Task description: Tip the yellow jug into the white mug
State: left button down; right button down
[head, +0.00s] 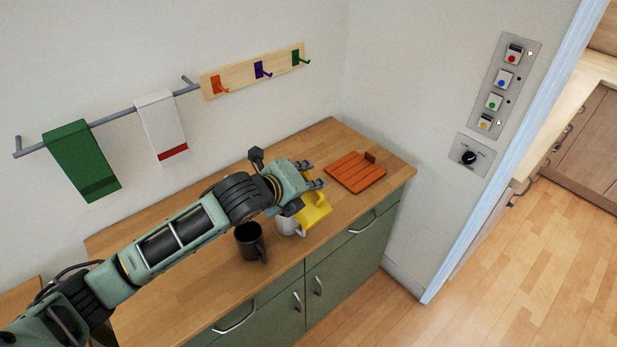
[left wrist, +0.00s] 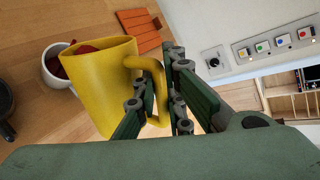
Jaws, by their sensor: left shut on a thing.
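My left gripper (head: 318,175) is shut on the handle of the yellow jug (head: 316,209). The jug also shows in the left wrist view (left wrist: 105,85), with its handle between the green fingers (left wrist: 158,100). The jug is tilted, its mouth beside and partly over the white mug (head: 288,226). The white mug stands on the counter, partly hidden by the arm and jug; its rim shows in the left wrist view (left wrist: 47,66). Something dark red shows at the jug's mouth and inside the mug. I cannot tell whether it is flowing. My right gripper is not in view.
A black mug (head: 250,241) stands just left of the white mug on the wooden counter (head: 190,290). An orange slatted board (head: 355,173) lies at the back right. A towel rail, hooks (head: 262,70) and a button panel (head: 503,85) are on the walls.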

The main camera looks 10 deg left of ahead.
pick_arm(q)
jog(key=shift+w, duration=0.1)
jog(key=shift+w+a+f+n+g+h, duration=0.1)
jog(key=shift+w+a+n+g+h, duration=0.25)
jog(key=shift+a, duration=0.2)
dwell(0.7)
